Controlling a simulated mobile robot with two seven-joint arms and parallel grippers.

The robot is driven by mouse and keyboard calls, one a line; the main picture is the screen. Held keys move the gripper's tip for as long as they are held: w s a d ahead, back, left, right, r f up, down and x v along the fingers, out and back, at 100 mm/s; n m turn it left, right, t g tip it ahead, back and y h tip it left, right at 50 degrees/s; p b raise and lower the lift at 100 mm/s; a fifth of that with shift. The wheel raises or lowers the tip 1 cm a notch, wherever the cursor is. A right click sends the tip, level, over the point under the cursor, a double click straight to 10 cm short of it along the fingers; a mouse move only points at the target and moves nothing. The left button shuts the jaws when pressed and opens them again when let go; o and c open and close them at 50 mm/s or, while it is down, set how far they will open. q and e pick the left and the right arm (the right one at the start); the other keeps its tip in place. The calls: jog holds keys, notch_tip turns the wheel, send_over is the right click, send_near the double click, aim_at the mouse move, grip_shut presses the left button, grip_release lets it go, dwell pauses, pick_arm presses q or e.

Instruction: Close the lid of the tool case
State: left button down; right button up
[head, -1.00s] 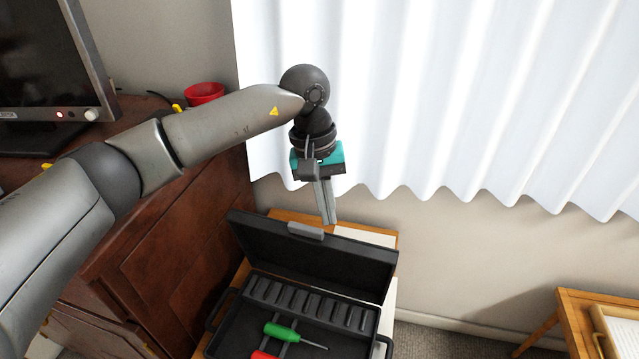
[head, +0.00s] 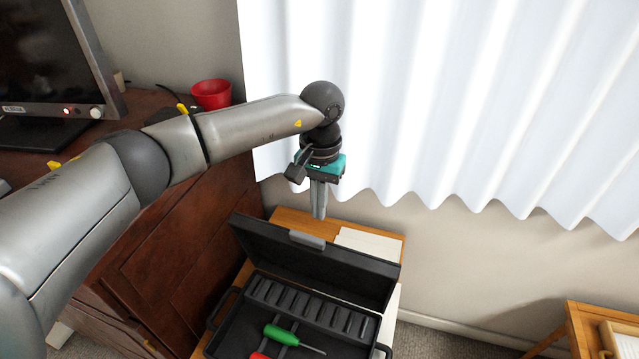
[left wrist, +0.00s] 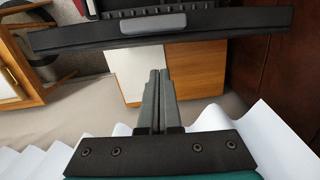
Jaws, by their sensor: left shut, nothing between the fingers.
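The black tool case (head: 231,330) stands open on a small wooden table, its lid (head: 345,270) raised at the far side with a grey latch or handle (head: 307,240) on its top edge. A green screwdriver (head: 282,334) and part of a red-handled tool (head: 259,355) lie in the case. My left gripper (head: 318,216) is shut and empty, pointing down just behind the lid, near the curtain. In the left wrist view the closed fingers (left wrist: 158,75) point toward the lid's edge (left wrist: 230,28), apart from it. My right gripper is not in view.
The wooden table (head: 285,218) carries white paper (head: 368,243) behind the lid. A dark wooden cabinet (head: 170,260) with a monitor (head: 45,65) and red bowl (head: 211,94) stands at left. A white curtain (head: 450,90) hangs behind. Another wooden table (head: 578,325) is at right.

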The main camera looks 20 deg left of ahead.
pick_arm(q)
jog(key=shift+s+a+f+p, duration=0.1)
jog(key=shift+s+p, duration=0.1)
jog(key=shift+s, duration=0.75)
jog(key=shift+s+a+f+p, duration=0.1)
jog(key=shift+s+p, duration=0.05)
jog(key=shift+s, duration=0.75)
